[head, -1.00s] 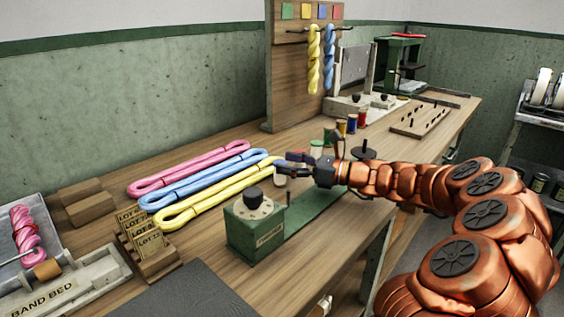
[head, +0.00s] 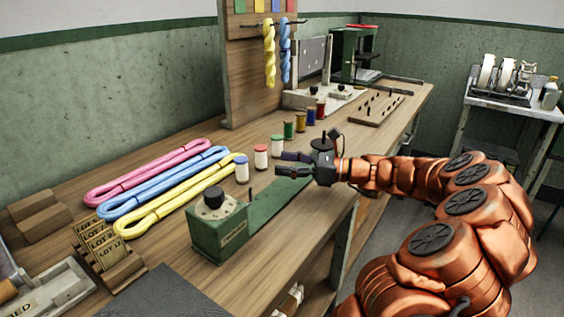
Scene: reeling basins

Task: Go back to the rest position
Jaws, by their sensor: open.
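My gripper (head: 287,164) is open and empty. It hovers over the green machine with the dial (head: 220,226), above the far part of its long base, with its fingers pointing left. My copper-coloured arm reaches in from the lower right. The fingertips are apart from the nearby spools. A white spool with a red top (head: 261,157) and one with a blue top (head: 242,169) stand just left of the fingers.
The wooden bench (head: 180,257) holds pink (head: 147,172), blue (head: 163,183) and yellow (head: 176,209) skeins at left. Several spools, a pegged board (head: 376,107) and a hanging rack (head: 240,80) stand farther back. A side table (head: 511,105) is at right, with clear floor before it.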

